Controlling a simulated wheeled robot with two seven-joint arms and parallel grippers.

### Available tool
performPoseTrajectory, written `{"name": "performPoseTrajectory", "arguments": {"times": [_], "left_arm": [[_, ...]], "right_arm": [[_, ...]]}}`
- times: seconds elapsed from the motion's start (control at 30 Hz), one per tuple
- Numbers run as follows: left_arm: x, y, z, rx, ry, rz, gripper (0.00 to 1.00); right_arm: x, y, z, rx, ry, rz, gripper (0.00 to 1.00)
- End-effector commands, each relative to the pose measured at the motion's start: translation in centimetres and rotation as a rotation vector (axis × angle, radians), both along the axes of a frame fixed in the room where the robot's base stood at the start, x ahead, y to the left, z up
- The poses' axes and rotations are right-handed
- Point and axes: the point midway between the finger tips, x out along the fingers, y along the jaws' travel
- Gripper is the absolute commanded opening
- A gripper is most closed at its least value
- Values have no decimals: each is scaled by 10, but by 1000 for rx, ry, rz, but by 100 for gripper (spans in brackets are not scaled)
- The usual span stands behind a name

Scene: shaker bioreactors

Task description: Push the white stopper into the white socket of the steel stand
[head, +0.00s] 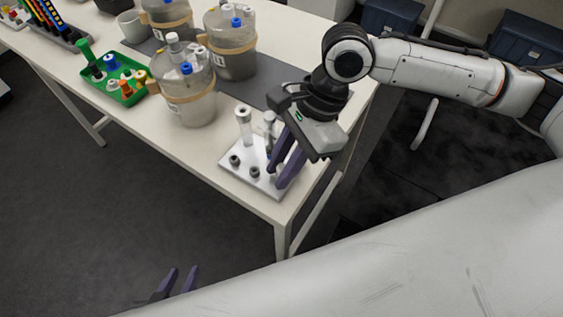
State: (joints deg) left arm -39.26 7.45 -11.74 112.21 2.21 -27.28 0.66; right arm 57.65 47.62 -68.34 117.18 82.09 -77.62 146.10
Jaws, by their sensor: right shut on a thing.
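The steel stand (228,161) is a bright plate near the table's front right corner. It carries several short dark-grey sockets and two taller pale posts (243,122). My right gripper (278,172) comes in from the right, tilted down over the stand's right side, with its purple fingers low near the plate. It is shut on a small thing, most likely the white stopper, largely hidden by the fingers. I cannot make out the white socket for certain or tell whether the stopper touches it. My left gripper (179,280) is at the bottom edge, open and empty, away from the table.
A green tray (127,99) with coloured stoppers lies to the left. The table's front edge is close to the stand.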

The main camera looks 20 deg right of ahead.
Motion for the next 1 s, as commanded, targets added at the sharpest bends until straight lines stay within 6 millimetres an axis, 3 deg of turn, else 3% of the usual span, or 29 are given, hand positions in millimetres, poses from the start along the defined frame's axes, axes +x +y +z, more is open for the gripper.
{"name": "performPoseTrajectory", "arguments": {"times": [0.1,0.13,0.23,0.27,0.93,1.0], "left_arm": [[0,0,0,0,0,0,31],[0,0,0,0,0,0,31],[0,0,0,0,0,0,31],[0,0,0,0,0,0,31],[0,1,0,-5,-5,5,31],[-7,10,-16,3,11,20,31]], "right_arm": [[0,0,-1,0,1,0,0],[0,0,-1,0,1,0,23],[0,0,-1,0,0,0,40],[0,0,-1,0,0,0,41],[2,0,0,1,-4,-3,41],[2,0,0,1,-5,-3,41]]}}
